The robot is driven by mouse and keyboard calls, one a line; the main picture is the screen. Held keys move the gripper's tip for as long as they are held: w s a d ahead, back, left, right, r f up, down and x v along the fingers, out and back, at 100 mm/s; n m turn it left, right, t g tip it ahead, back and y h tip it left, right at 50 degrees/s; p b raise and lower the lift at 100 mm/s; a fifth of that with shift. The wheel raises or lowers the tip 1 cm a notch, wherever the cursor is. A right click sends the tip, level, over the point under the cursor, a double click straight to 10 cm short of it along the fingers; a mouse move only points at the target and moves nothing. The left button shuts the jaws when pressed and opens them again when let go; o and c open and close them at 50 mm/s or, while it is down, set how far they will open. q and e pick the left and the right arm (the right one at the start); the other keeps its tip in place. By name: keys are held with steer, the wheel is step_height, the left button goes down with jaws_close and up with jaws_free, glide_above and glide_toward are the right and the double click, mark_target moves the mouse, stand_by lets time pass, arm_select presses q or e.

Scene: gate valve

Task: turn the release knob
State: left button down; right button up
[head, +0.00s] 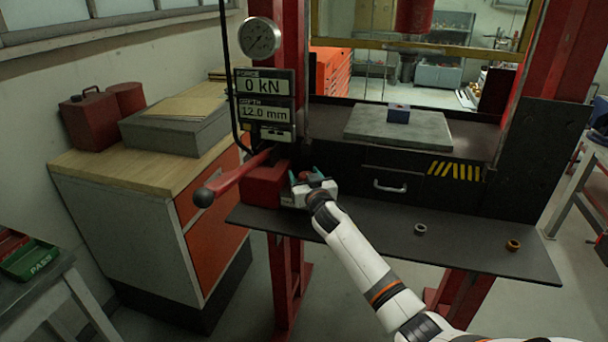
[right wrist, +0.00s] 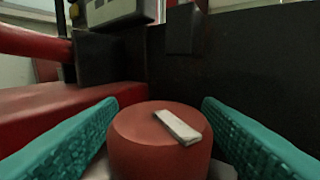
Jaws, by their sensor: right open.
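The release knob (right wrist: 150,145) is a round red knob with a pale bar mark on its top. In the right wrist view it stands between the two teal fingers of my right gripper (right wrist: 160,135), which is open around it with a visible gap on each side. In the head view my right gripper (head: 308,175) is at the red pump block (head: 263,185) below the display, and the knob (head: 304,177) is mostly hidden by it. My left gripper is not in view.
A red lever with a black ball end (head: 204,197) sticks out left of the block. The display (head: 264,98) reads 0 kN and 12.0 mm. Two small rings (head: 420,229) (head: 513,245) lie on the dark shelf (head: 470,255).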

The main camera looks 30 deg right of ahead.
steer(key=shift+w+d, duration=0.1)
steer(key=shift+w, duration=0.2)
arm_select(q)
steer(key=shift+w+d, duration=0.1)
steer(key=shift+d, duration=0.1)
arm_select(e)
steer(key=shift+c, duration=0.5)
